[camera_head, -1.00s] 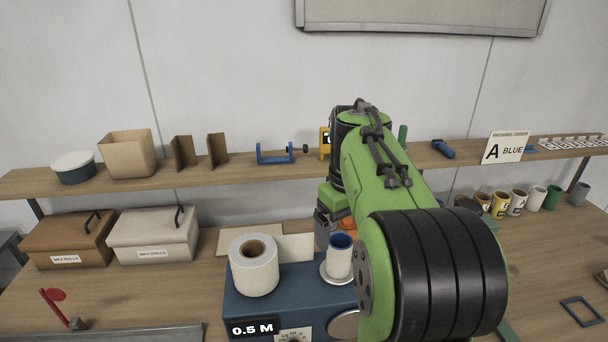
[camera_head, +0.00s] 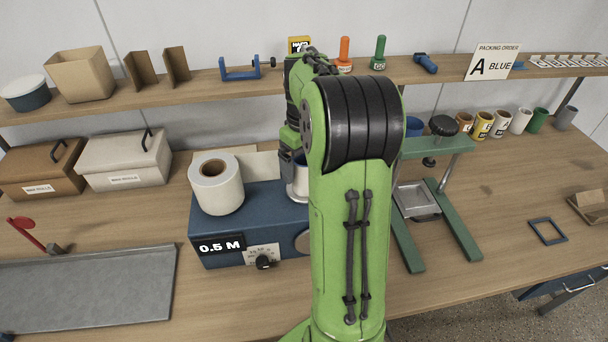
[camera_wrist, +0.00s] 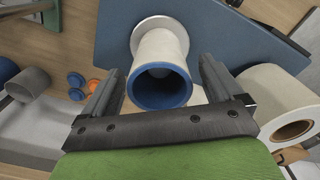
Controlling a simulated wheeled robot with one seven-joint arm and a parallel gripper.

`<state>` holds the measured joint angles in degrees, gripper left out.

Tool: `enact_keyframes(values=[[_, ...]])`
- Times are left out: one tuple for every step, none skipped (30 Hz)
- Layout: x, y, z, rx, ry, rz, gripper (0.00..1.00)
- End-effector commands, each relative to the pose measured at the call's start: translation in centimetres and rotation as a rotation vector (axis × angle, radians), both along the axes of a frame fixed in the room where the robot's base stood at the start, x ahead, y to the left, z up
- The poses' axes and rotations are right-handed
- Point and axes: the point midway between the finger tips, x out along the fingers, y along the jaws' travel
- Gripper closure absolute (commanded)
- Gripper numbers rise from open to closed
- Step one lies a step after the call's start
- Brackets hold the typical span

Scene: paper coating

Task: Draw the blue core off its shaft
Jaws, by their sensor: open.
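The blue core (camera_wrist: 160,52) is a pale tube with a blue rim and inside. In the wrist view it stands on a round pale flange on the blue machine (camera_wrist: 110,30). The shaft is barely visible inside its dark opening. My gripper (camera_wrist: 158,72) is open, with one finger on each side of the core and gaps between. In the head view only a pale strip of the core (camera_head: 299,180) shows, since my arm hides most of it. The machine (camera_head: 250,215) carries a "0.5 M" label and a dial.
A large white roll (camera_head: 216,185) stands on the machine left of the core, and close to my gripper in the wrist view (camera_wrist: 280,105). A green press frame (camera_head: 435,150) stands to the right. Several cups (camera_head: 502,124) line the back. A grey tray (camera_head: 90,285) lies front left.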

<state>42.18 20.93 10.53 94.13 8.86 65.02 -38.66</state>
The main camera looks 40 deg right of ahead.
Motion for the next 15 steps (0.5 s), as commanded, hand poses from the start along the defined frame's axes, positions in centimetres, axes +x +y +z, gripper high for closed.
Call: enact_keyframes(values=[[-0.1,0.0,-1.2,0.002,0.003,0.000,0.07],[-0.1,0.0,-1.7,0.002,0.003,-0.001,0.07],[-0.1,0.0,-2.3,0.002,0.002,-0.001,0.07],[-0.1,0.0,-2.6,0.002,0.002,-0.001,0.07],[0.0,0.0,-2.9,0.001,0.001,-0.001,0.07],[0.0,0.0,-3.2,0.000,0.001,-0.001,0.07],[0.0,0.0,-3.3,0.000,0.000,-0.001,0.07],[0.0,0.0,-3.4,0.000,0.000,-0.001,0.07],[0.0,0.0,-3.5,0.000,0.000,-0.001,0.07],[0.0,0.0,-3.5,-0.001,0.000,-0.001,0.07],[0.0,0.0,-3.5,-0.001,-0.001,-0.001,0.07],[0.0,0.0,-3.5,-0.001,-0.001,-0.001,0.07],[0.0,0.0,-3.5,-0.001,-0.001,-0.001,0.07],[0.0,0.0,-3.4,-0.001,-0.001,-0.001,0.07],[0.0,0.0,-3.4,-0.001,-0.001,-0.001,0.07]])
